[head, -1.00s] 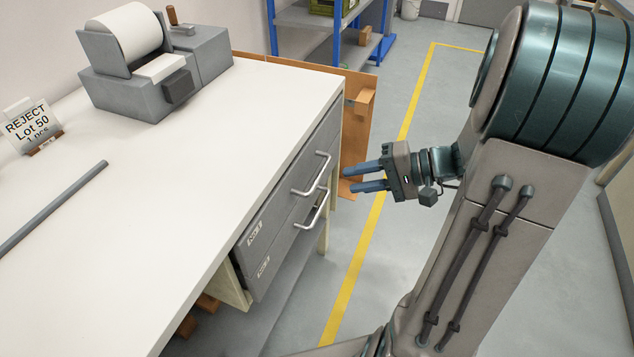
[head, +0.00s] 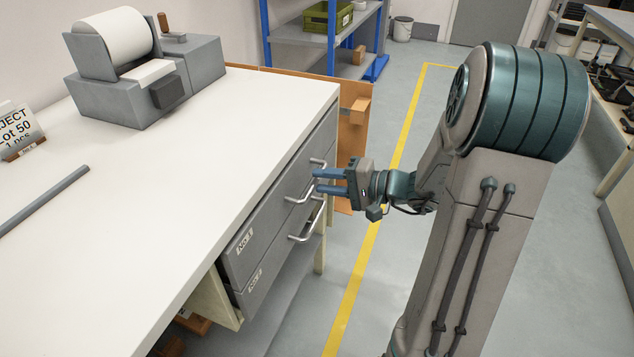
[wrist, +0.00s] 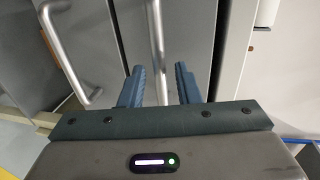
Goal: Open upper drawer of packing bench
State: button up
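The packing bench (head: 215,170) has a white top and two grey drawers under its right edge. The upper drawer (head: 275,208) looks shut, with a label and a silver bar handle (head: 298,198). The lower drawer (head: 268,268) also looks shut and has a similar handle (head: 306,236). My gripper (head: 316,181) is open at the upper handle. In the wrist view the upper handle (wrist: 157,45) lies between the two blue fingers (wrist: 158,78), with a gap to each. The lower handle (wrist: 68,50) is off to the left there. Part of the upper handle is hidden behind the fingers in the head view.
A grey label printer (head: 145,85), a reject sign (head: 18,130) and a grey rod (head: 45,200) are on the bench top. A brown board (head: 352,135) stands at the bench's far end. The floor to the right, with a yellow line (head: 368,240), is clear.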

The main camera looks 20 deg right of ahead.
jog(key=shift+x, duration=1.25)
grip_shut()
jog(key=shift+d, duration=0.1)
